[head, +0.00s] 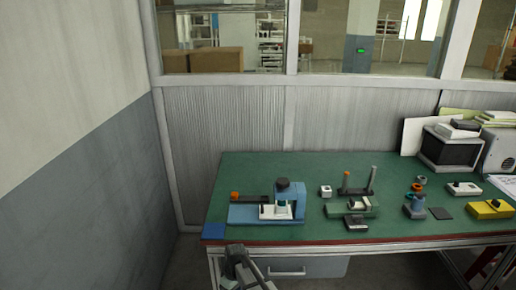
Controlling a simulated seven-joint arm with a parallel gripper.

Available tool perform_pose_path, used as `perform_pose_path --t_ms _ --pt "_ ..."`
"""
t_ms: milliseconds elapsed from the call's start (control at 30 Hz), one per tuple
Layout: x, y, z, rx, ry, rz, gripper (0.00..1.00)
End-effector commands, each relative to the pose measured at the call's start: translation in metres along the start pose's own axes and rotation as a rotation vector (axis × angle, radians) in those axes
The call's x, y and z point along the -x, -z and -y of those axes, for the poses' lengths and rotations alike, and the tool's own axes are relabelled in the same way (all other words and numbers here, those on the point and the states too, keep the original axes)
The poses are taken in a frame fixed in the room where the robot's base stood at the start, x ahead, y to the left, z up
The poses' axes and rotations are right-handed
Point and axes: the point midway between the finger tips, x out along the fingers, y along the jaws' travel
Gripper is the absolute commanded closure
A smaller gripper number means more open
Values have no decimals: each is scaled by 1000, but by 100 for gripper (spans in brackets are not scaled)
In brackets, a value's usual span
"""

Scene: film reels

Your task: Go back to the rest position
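Dark grey parts of my arm show at the bottom edge of the head view, in front of the table's front left edge. The end there, which looks like my gripper (240,262), is small and dark, and its fingers cannot be made out clearly. Nothing can be seen held in it. It appears apart from the things on the green table top (310,165). No film reel can be clearly picked out at this size.
A blue device (243,214) with a dark knob stands nearest my arm. The wall (75,170) is at left. The table's back left is clear.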

Motion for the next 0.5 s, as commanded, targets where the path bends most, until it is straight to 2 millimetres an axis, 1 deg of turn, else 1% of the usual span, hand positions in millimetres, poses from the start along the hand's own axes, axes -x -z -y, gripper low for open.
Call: perform_pose_path --t_ms 33,167,200,267,300,367,400,467,500 --pt "-14 -26 -2 -46 7 21 14" --pt "-46 -79 -9 -162 19 68 14" --pt "-56 -95 -10 -198 23 82 14" --pt "-69 -120 -10 -251 28 103 14" --pt "-77 -136 -10 -286 31 118 14" --pt "-90 -160 -8 -338 36 140 14" --pt "-98 -176 -6 -372 41 155 14" --pt "-109 -200 -2 -423 46 178 14" --pt "-115 -216 0 -458 48 192 14"
